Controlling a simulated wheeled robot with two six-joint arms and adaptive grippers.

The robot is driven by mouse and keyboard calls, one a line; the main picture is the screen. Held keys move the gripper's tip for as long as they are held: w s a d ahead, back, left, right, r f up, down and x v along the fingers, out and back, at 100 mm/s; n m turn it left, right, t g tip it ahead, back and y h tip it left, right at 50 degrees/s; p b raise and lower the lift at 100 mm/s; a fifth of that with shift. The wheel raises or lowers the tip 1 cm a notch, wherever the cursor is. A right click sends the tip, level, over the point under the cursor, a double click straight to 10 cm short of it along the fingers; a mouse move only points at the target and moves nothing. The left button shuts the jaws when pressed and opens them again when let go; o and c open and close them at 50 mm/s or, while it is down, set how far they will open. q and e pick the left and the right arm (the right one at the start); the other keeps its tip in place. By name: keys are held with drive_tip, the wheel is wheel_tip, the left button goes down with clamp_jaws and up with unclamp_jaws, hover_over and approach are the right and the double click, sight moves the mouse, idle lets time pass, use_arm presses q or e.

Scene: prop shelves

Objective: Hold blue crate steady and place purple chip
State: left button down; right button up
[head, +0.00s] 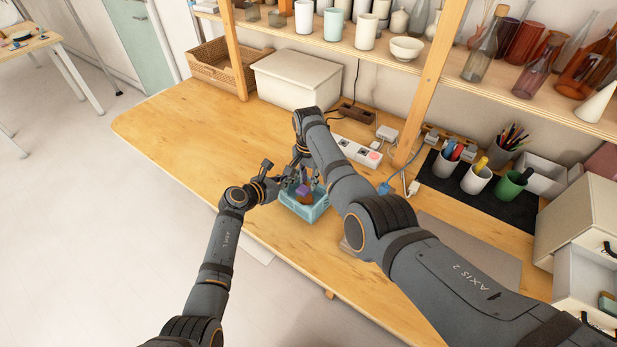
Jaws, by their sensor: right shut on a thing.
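The light blue crate (318,214) stands on the wooden bench near its front edge. The purple chip (303,190) is at the crate's opening, between the fingers of my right gripper (303,178), which points down from above and is shut on it. A small brownish thing (306,200) shows inside the crate, below the chip. My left gripper (275,184) is at the crate's left side, close to its rim. Its fingers are too small and dark to tell whether they are open or shut on the rim. My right arm hides part of the bench behind the crate.
A white lidded box (296,80) and a power strip (355,151) lie behind. Cups with pens (475,178) stand on a dark mat at right, beside white drawers (580,225). A shelf post (428,85) rises behind. The bench's left part is clear.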

sight(309, 184)
drive_tip(key=shift+f, duration=1.75)
drive_tip(key=o, duration=0.9)
drive_tip(key=shift+w+a+r, duration=0.1)
drive_tip(key=shift+r, duration=0.45)
wheel_tip(309, 184, up, 18)
drive_tip(key=shift+f, duration=0.1)
